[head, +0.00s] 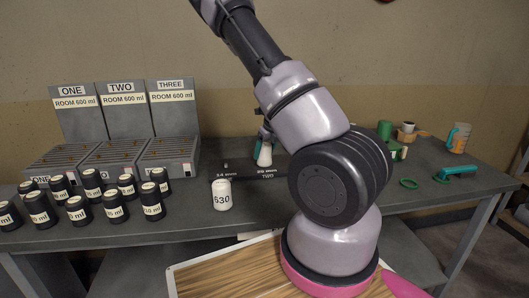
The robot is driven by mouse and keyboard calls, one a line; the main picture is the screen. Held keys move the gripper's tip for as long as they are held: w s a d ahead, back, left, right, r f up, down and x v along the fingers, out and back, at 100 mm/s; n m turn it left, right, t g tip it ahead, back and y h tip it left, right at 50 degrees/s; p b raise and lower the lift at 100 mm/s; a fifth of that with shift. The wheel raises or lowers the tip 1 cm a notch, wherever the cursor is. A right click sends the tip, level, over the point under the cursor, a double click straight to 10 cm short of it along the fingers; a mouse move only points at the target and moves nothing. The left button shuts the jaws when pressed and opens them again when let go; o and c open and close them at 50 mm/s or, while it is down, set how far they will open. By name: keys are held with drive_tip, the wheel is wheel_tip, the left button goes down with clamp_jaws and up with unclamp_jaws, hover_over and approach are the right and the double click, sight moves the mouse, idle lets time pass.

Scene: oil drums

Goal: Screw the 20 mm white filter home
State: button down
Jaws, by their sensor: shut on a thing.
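The white filter (264,156) is a small pale conical piece at the back middle of the table, above or on a dark plate (250,173) with millimetre labels, one reading TWO. My arm hides part of the gripper and the right part of the plate. I cannot tell whether the filter touches the plate or how it is seated.
A white jar marked 530 (222,195) stands in front of the plate. Several black labelled canisters (112,206) and three grey stations (110,157) stand left. Green parts (410,184), a green-handled tool (456,172) and cups (459,138) lie right.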

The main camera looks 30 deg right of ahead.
drive_tip(key=m+h, duration=0.1)
drive_tip(key=m, duration=0.4)
drive_tip(key=shift+h, duration=0.4)
drive_tip(key=m+h, duration=0.1)
drive_tip(key=m, duration=0.1)
drive_tip(key=m+g, duration=0.1)
drive_tip(key=m, duration=0.2)
drive_tip(key=shift+h, duration=0.4)
drive_tip(key=shift+m+g, duration=0.3)
drive_tip(key=shift+m, duration=0.3)
drive_tip(key=m+g+h, duration=0.1)
drive_tip(key=m, duration=0.2)
drive_tip(key=shift+w+m, duration=0.1)
drive_tip(key=shift+m, duration=0.3)
drive_tip(key=shift+f, duration=0.1)
drive_tip(key=shift+m+g, duration=0.4)
drive_tip(key=shift+m, duration=0.4)
